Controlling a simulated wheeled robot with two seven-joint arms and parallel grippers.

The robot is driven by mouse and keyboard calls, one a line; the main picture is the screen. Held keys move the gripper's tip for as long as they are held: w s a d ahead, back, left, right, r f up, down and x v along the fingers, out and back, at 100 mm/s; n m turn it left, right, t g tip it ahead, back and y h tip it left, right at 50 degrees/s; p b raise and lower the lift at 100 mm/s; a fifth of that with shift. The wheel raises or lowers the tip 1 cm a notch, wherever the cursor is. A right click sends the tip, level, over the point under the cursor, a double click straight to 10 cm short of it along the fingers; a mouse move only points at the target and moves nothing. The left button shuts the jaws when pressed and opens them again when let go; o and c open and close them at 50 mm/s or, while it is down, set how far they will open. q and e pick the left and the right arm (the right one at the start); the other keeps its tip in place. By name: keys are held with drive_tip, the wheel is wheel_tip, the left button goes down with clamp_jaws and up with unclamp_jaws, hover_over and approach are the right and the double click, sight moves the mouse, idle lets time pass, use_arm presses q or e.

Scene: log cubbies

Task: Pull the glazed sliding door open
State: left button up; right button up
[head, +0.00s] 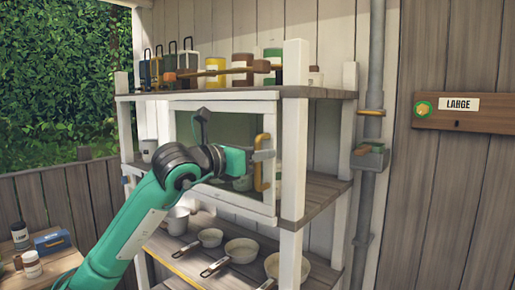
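The glazed door (225,127) has a white frame and greenish glass. It stands in front of the middle shelf of the white cubby unit, close to the right post. Its upright yellow handle (262,182) is on the right side of the frame. My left gripper (264,155) is at the handle, with its grey fingers overlapping the handle's middle. I cannot tell whether the fingers are closed on it. My green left arm covers the door's lower left part. My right gripper is not in view.
The right post (293,150) stands close beside the handle. Jars and lanterns line the top shelf (330,93). Pans (240,250) and a mug (176,221) are on the lower shelf. A grey pipe (373,60) runs up the wall. A side table with jars (32,264) is at lower left.

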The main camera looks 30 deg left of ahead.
use_arm(q)
clamp_jaws()
drive_tip(key=shift+a, duration=0.1)
